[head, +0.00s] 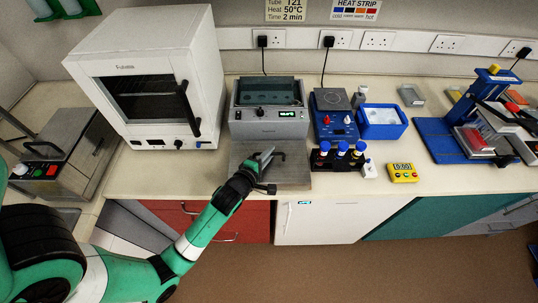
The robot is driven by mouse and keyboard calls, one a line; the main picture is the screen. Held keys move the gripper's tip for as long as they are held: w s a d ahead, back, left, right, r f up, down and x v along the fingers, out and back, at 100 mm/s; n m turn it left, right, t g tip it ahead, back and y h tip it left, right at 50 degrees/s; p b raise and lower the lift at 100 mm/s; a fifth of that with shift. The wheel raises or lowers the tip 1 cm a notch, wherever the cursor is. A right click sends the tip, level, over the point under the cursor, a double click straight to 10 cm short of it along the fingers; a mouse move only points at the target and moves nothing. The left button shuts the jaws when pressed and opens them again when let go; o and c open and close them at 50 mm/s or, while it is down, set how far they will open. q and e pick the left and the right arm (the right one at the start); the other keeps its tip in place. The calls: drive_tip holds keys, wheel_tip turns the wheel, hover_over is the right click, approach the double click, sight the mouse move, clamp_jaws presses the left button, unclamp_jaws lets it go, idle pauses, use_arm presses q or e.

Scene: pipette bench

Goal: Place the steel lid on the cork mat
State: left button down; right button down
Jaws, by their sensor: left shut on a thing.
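A flat grey steel lid (240,172) is in front of the grey water bath (240,128), near the front edge of the bench. My left gripper (267,160) is over the middle of the lid, shut on it at what looks like its handle; the fingers hide much of the grip. I cannot tell whether the lid rests on something or hangs slightly above it. I cannot make out the cork mat; the lid may cover it. My right gripper is not in view.
A white oven (150,85) stands left of the bath. Right are a blue hotplate (333,125), a blue tray (382,120), a rack of blue-capped tubes (338,160), a yellow timer (403,173) and a blue press (440,140). Bench between timer and press is clear.

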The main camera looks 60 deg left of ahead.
use_arm(q)
drive_tip(key=shift+w+r, duration=0.1)
drive_tip(key=shift+r, duration=0.05)
drive_tip(key=c, duration=0.9)
unclamp_jaws()
drive_tip(key=shift+d, duration=0.1)
drive_tip(key=v, duration=1.2)
drive_tip(key=shift+p, duration=0.35)
